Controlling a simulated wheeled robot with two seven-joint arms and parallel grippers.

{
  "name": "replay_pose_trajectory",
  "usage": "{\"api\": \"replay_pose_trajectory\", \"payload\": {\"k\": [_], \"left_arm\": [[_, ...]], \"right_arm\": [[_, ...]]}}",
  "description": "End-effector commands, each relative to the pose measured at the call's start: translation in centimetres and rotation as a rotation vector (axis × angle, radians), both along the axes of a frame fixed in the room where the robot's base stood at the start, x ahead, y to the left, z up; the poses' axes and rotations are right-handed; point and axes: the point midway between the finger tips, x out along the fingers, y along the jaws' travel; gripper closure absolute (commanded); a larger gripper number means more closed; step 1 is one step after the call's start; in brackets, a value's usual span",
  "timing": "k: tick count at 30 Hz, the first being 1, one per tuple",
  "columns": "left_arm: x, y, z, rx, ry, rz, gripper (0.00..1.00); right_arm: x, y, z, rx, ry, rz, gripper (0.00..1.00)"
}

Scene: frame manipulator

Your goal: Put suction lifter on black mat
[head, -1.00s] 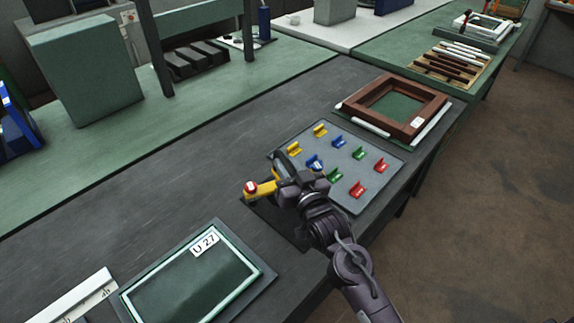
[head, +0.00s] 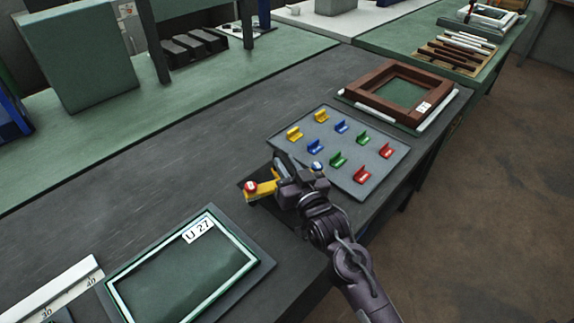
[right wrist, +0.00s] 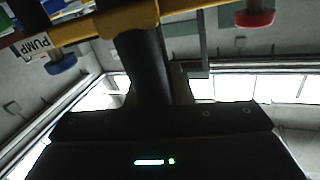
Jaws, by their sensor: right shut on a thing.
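The suction lifter (head: 264,188) is a yellow bar with a red knob at its left end and a blue one at its right. My right gripper (head: 284,172) is shut on it near the middle and hides much of it. In the right wrist view the lifter's yellow body (right wrist: 92,28) shows with a PUMP label, a red pad and a blue pad. The black mat (head: 268,207) lies under the lifter and gripper, partly hidden by my arm. I cannot tell whether the lifter touches it. My left gripper is out of view.
A grey tray (head: 352,186) with several coloured clips lies just right of the mat. A framed panel marked U 27 (head: 262,262) lies to the left front. A brown frame (head: 440,92) stands farther back. The dark bench (head: 170,180) is bare left of the mat.

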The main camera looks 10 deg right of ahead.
Motion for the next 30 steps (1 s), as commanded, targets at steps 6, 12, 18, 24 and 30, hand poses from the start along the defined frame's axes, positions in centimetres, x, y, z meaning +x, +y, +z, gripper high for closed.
{"api": "replay_pose_trajectory", "payload": {"k": [6,12,18,24,30], "left_arm": [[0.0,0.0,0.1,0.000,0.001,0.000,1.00],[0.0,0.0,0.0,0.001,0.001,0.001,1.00],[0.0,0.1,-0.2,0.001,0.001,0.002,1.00],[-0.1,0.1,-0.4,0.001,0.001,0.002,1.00],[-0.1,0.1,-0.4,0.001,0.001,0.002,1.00]], "right_arm": [[0.0,0.0,0.2,0.001,-0.004,-0.001,1.00],[0.0,0.0,0.1,0.001,-0.004,-0.001,1.00],[0.0,0.0,-0.3,0.001,-0.004,-0.001,1.00],[0.0,0.0,-0.7,0.001,-0.004,-0.001,1.00],[0.0,0.0,-0.8,0.001,-0.003,0.000,0.65]]}}
